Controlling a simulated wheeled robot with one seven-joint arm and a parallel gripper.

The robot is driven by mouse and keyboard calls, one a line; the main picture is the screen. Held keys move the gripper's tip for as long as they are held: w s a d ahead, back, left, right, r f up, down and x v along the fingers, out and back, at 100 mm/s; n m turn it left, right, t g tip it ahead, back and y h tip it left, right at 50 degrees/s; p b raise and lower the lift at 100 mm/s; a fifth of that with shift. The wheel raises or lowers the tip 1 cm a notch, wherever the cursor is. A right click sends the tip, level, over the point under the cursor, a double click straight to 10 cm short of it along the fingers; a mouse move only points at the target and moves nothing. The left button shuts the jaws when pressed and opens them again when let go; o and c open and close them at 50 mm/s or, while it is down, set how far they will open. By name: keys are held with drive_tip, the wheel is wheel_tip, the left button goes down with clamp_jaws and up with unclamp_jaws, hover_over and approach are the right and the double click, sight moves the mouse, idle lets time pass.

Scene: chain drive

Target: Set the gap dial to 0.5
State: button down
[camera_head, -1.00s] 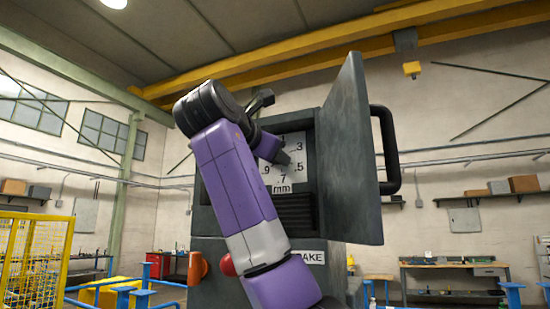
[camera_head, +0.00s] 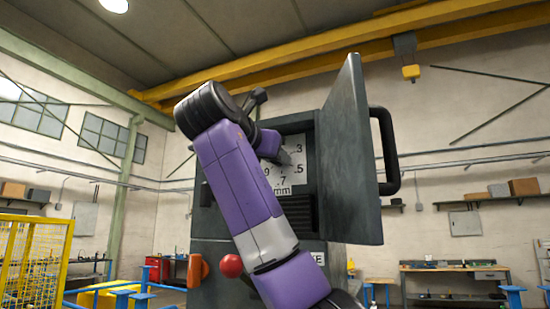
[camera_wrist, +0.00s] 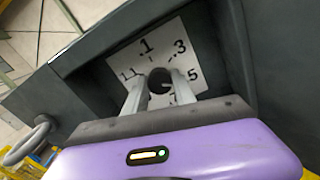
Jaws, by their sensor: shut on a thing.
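The gap dial's white square face (camera_head: 300,176) is inside the open cabinet, marked .3, .5, .7, .9 and "mm" in the head view. The wrist view shows the face (camera_wrist: 197,56) with 1.1, .1, .3 and .5 around a dark round knob (camera_wrist: 160,79). My gripper (camera_wrist: 160,88) has one pale finger on each side of the knob and is shut on it. In the head view my gripper (camera_head: 282,156) is at the face and partly covers it. I cannot tell which mark the knob points to.
The cabinet door (camera_head: 350,160) stands open on the right, with a thick black handle (camera_head: 388,150). Below the dial is a dark ribbed panel (camera_head: 302,213). A red ball knob (camera_head: 231,266) and an orange part (camera_head: 197,270) are low on the cabinet front.

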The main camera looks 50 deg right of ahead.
drive_tip(key=c, duration=1)
unclamp_jaws()
drive_tip(key=shift+c, duration=0.2)
drive_tip(key=b+v, duration=0.3)
drive_tip(key=v, duration=0.5)
